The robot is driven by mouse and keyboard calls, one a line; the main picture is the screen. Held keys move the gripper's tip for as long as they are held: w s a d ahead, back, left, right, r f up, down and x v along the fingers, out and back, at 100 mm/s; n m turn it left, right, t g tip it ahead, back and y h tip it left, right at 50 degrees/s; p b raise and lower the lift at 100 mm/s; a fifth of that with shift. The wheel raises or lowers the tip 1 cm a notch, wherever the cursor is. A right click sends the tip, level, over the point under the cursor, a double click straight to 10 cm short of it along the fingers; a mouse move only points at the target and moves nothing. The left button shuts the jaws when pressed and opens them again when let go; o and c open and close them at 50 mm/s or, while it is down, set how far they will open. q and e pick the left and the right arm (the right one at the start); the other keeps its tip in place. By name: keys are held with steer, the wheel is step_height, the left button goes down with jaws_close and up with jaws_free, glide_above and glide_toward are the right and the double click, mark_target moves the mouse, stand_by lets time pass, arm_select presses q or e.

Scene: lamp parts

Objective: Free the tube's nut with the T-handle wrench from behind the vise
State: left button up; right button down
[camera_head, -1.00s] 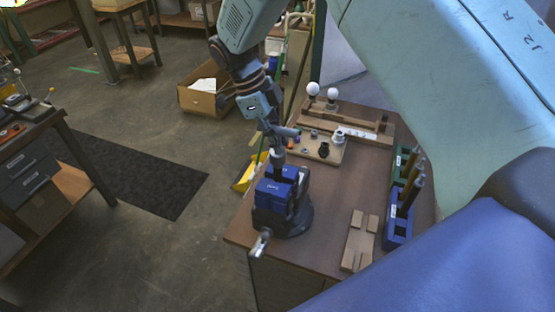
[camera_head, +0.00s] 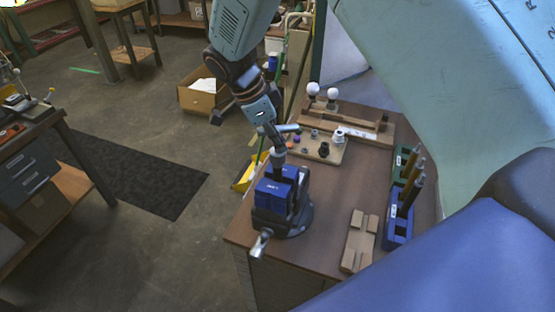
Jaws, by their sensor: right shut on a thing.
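The blue vise (camera_head: 273,197) stands at the left edge of the brown bench, its bar handle toward the front. The T-handle wrench (camera_head: 289,128) stands above the vise, slightly tilted, its crossbar at my right gripper. Its lower end meets a grey round piece (camera_head: 278,157) just over the vise jaws; I cannot tell whether this is the wrench's socket or the tube's end. The nut and most of the tube are hidden. My right gripper (camera_head: 271,126) comes from above and behind the vise and is shut on the wrench. My left gripper is not in view.
A wooden board with small parts (camera_head: 324,150) lies behind the vise. White bulbs (camera_head: 313,89) stand at the back. A blue tool rack (camera_head: 397,228) is at the right, a notched wooden block (camera_head: 359,241) in front. Bench between vise and rack is clear.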

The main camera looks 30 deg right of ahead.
steer(key=shift+n+t, duration=0.3)
steer(key=shift+n, duration=0.4)
steer(key=n+t, duration=0.1)
steer(key=n, duration=0.2)
steer(key=shift+r, duration=0.1)
steer(key=shift+n, duration=0.3)
steer(key=shift+n+t+b, duration=0.55)
steer(key=shift+n+t, duration=0.05)
steer(key=shift+n, duration=1)
